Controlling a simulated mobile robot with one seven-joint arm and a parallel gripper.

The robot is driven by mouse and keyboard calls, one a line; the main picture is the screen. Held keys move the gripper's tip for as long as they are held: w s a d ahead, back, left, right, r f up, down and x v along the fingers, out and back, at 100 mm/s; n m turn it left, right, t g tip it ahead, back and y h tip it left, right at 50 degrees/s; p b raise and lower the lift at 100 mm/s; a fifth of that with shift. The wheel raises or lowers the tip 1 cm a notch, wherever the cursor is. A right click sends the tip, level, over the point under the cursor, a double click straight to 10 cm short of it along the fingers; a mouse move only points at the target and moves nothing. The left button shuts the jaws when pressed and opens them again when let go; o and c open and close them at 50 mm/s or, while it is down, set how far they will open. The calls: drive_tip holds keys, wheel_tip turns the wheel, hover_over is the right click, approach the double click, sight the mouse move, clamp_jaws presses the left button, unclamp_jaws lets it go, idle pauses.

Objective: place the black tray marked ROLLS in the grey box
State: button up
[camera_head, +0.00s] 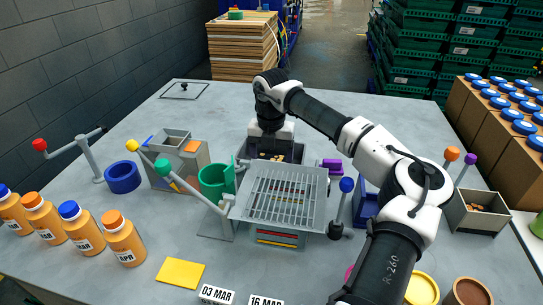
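A dark tray (298,153) with brown pieces in it stands behind the metal grid in the middle of the table. No ROLLS marking is legible on it. My gripper (270,146) points down over this tray. Its fingers are hidden or too small to make out, so I cannot tell whether they touch anything. An open grey box (474,222) with a few brown pieces inside stands at the table's right side.
A metal grid (285,196) on a stand lies in front of the tray. A green cup (216,180), a blue ring (122,177) and levers with coloured knobs stand around it. Orange bottles (122,238) line the left front. The back left tabletop is mostly clear.

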drive_tip(key=shift+f, duration=0.15)
drive_tip(key=o, duration=1.1)
wheel_tip(320, 180, up, 12)
drive_tip(key=shift+s+r+b, duration=0.1)
drive_tip(key=shift+r+b, duration=0.1)
drive_tip(key=shift+b, duration=0.7)
